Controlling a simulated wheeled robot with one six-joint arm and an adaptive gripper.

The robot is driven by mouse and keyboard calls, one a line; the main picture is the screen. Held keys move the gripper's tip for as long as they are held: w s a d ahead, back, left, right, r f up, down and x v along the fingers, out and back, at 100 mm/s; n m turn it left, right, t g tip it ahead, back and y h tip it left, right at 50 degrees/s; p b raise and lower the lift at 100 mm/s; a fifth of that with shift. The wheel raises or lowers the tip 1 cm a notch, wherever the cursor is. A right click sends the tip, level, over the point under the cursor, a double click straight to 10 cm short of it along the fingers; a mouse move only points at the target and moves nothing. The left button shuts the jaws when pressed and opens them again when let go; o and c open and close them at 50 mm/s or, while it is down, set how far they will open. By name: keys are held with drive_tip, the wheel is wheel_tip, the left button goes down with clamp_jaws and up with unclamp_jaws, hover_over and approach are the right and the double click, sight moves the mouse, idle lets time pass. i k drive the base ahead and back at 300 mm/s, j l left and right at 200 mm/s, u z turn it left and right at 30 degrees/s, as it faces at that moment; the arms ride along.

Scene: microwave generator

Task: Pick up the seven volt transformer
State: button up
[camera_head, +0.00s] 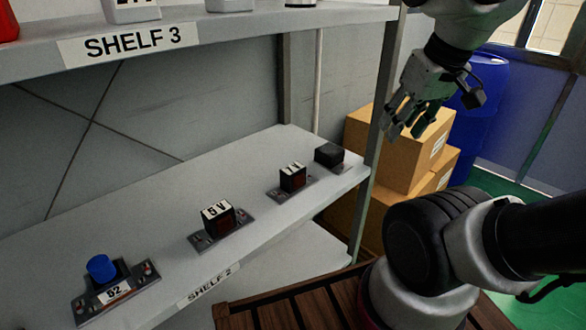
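The seven volt transformer (292,178) is a small dark block with a reddish-brown front. Its white top label appears to read "7 V". It sits upright on a grey metal base plate (306,190) towards the right end of Shelf 2 (150,210). My gripper (407,131) is up and to the right of it, beyond the shelf's right end post and in front of the cardboard boxes in the picture. Its fingers point down and look spread, with nothing between them. It is well apart from the transformer.
A "6 V" transformer (219,216) stands to the left, and a blue-topped unit marked 82 (102,269) further left. A black block (328,155) is close on the right. Shelf 3 (220,35) overhangs above. A shelf post (369,185) and cardboard boxes (400,150) are at right.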

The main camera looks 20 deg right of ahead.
sight(294, 181)
drive_tip(key=k+j+u, duration=0.1)
drive_tip(key=j, duration=0.6)
drive_tip(key=k+j+u, duration=0.1)
drive_tip(key=j, duration=0.6)
